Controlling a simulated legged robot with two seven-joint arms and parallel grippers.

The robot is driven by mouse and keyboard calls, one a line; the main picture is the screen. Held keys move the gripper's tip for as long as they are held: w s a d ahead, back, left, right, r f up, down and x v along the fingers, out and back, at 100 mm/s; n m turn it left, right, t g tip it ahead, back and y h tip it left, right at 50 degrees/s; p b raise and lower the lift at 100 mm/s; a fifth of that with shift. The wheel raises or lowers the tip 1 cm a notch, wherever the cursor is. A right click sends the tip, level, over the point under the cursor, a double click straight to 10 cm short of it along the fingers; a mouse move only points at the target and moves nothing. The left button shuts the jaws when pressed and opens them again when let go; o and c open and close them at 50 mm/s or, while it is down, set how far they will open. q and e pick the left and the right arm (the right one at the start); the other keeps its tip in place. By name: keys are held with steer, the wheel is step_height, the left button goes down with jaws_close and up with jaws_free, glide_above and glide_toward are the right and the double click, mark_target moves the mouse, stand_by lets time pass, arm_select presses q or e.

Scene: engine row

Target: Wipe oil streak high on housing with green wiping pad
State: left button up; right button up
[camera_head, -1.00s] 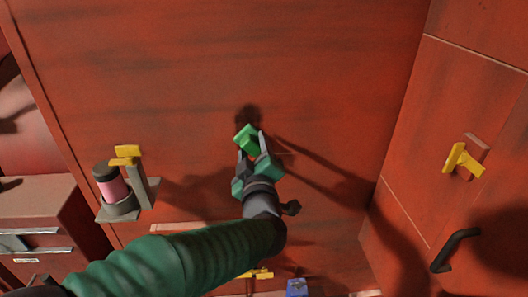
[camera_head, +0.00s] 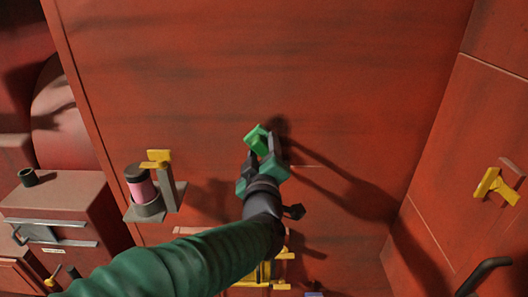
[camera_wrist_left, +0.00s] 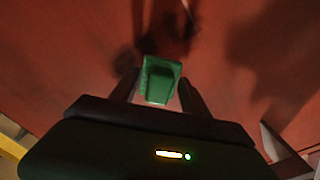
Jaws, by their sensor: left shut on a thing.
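The green wiping pad (camera_head: 257,139) is held between the fingers of my left gripper (camera_head: 265,157), in front of the red housing (camera_head: 330,70). In the left wrist view the pad (camera_wrist_left: 160,80) sits between the two dark fingers, its face towards the red wall. A dark smudge shows on the wall just beyond the pad; I cannot tell whether it is the oil streak or shadow. Faint dark horizontal bands run across the upper housing. I cannot tell whether the pad touches the wall. My right gripper is not in view.
A bracket (camera_head: 152,208) with a pink and black cylinder (camera_head: 141,188) and yellow handle sticks out at left. A red cabinet (camera_head: 62,205) stands further left, with a dark cup (camera_head: 28,177) on top. A yellow latch (camera_head: 495,186) and dark handle (camera_head: 487,272) are at right.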

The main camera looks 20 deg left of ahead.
arm_select(q)
steer(key=d, duration=0.2)
steer(key=w+d, duration=0.1)
steer(key=d, duration=0.1)
steer(key=shift+p, duration=0.4)
steer(key=shift+w+d+p, duration=0.2)
steer(key=shift+w+d, duration=0.1)
steer(key=shift+d, duration=0.65)
steer(key=shift+w+d+p, duration=0.15)
steer(key=shift+w+d, duration=0.15)
steer(key=shift+d, duration=0.6)
step_height(320, 180, up, 3)
steer(key=shift+f+p, duration=0.1)
steer(key=shift+p, duration=1.05)
steer(key=shift+s+a+f+b, duration=0.1)
steer(key=shift+s+a+b, duration=0.05)
steer(key=shift+a+b, duration=0.35)
steer(key=shift+s+a+b, duration=0.25)
steer(key=shift+a+b, duration=0.05)
steer(key=shift+a, duration=0.6)
steer(key=shift+s+a, duration=0.2)
steer(key=shift+a, duration=0.55)
steer(key=shift+s+a+b, duration=0.2)
steer(key=shift+a+b, duration=0.2)
steer(key=shift+a, duration=0.2)
steer(key=shift+s+a+b, duration=0.15)
steer(key=shift+a+b, duration=0.25)
steer(key=shift+a, duration=0.2)
steer(key=shift+s+a, duration=0.15)
steer(key=shift+a, duration=0.35)
